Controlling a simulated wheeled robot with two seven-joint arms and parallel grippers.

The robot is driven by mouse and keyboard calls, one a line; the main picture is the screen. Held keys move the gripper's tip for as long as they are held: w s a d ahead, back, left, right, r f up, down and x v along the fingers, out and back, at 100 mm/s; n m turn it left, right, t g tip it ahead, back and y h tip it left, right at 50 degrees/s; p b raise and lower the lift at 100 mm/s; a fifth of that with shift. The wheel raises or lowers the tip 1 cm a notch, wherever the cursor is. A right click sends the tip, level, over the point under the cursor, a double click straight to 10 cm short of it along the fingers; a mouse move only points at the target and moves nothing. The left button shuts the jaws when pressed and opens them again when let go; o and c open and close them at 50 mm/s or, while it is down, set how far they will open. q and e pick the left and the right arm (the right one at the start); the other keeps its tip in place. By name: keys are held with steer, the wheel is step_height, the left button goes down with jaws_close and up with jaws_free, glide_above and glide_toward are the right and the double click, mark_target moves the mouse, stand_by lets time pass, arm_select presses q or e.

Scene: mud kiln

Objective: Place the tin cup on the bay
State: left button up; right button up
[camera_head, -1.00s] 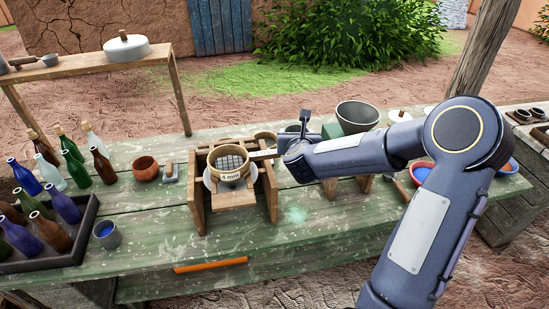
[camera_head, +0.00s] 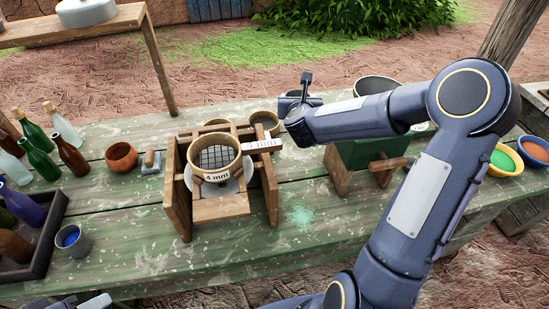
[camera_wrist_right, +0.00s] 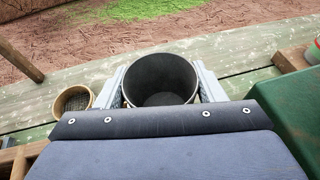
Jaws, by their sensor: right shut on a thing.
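My right gripper (camera_wrist_right: 161,92) is shut on a dark grey tin cup (camera_wrist_right: 160,72). The wrist view looks into the cup's open mouth, which appears empty, with a finger on each side. I cannot tell for sure which part is the bay. A grey part at the bottom left edge (camera_head: 95,302) looks like my left gripper, mostly cut off.
The wooden stand (camera_head: 178,195) holds a 4 mm sieve (camera_head: 215,158). A small round sieve (camera_wrist_right: 74,102) lies left of the held cup. A dark bottle crate (camera_head: 45,235), a cup of blue (camera_head: 70,238) and a terracotta bowl (camera_head: 121,156) stand left.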

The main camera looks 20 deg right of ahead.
steer(key=shift+w+d+f+b, duration=0.1)
steer(key=shift+w+f+b, duration=0.15)
steer(key=shift+f, duration=0.3)
steer(key=shift+w+d+f+b, duration=0.1)
steer(key=shift+f+b, duration=0.2)
steer(key=shift+f, duration=0.2)
glide_above(293, 160)
step_height(293, 160, down, 18)
steer(key=shift+r+p, duration=0.15)
steer(key=shift+p, duration=0.2)
steer(key=o, duration=1.1)
steer(key=shift+c, duration=0.2)
